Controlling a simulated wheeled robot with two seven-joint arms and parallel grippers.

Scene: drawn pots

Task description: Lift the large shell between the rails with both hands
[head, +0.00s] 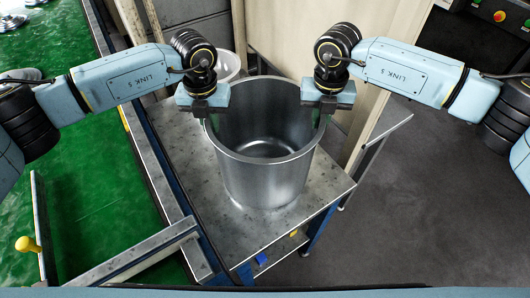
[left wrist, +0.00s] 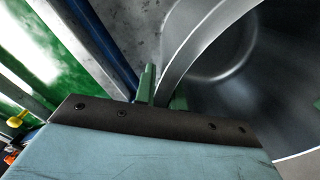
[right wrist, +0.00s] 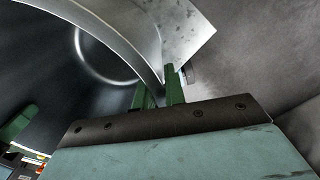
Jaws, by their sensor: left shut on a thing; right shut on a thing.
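The large shell (head: 262,165) is an open grey metal pot, upright at the middle of the head view, above or on a metal table; I cannot tell whether its base touches. It is empty inside. My left gripper (head: 207,116) is shut on the left side of its rim. In the left wrist view the green fingers (left wrist: 163,90) straddle the shell wall (left wrist: 195,45). My right gripper (head: 325,112) is shut on the right side of the rim. In the right wrist view its fingers (right wrist: 160,90) straddle the wall (right wrist: 135,45).
The metal table (head: 180,145) has a blue frame. A green floor area (head: 85,190) with rails (head: 150,252) lies at left. Behind the shell stand a pale bowl-like pot (head: 228,66) and beige panels (head: 285,40). Dark floor (head: 400,220) at right is clear.

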